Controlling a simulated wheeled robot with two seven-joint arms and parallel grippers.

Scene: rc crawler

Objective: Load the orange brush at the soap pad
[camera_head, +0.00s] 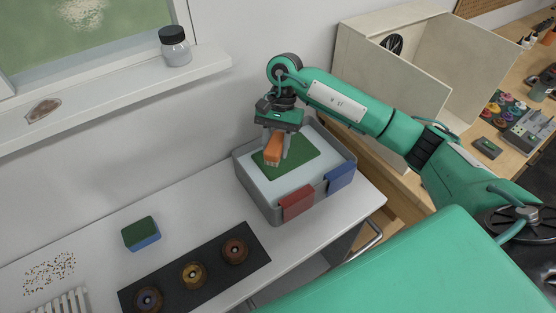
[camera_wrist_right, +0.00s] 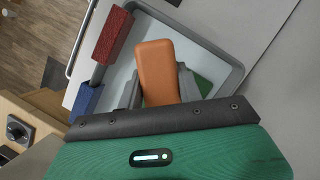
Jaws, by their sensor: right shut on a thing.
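The orange brush (camera_head: 273,150) is held in my right gripper (camera_head: 277,141), which is shut on it, over the grey tray (camera_head: 245,183). The brush points down at the green soap pad (camera_head: 301,155) lying in the tray; I cannot tell whether its bristles touch the pad. In the right wrist view the orange brush (camera_wrist_right: 158,70) sits between the gripper's fingers (camera_wrist_right: 158,90), and a corner of the green pad (camera_wrist_right: 203,85) shows beside them. My left gripper is not in view.
A red block (camera_head: 297,203) and a blue block (camera_head: 341,177) sit on the tray's front rim. A green-and-blue sponge (camera_head: 141,234) and a dark mat (camera_head: 215,278) with three wheels lie to the left. An open beige box (camera_head: 362,70) stands behind my right arm.

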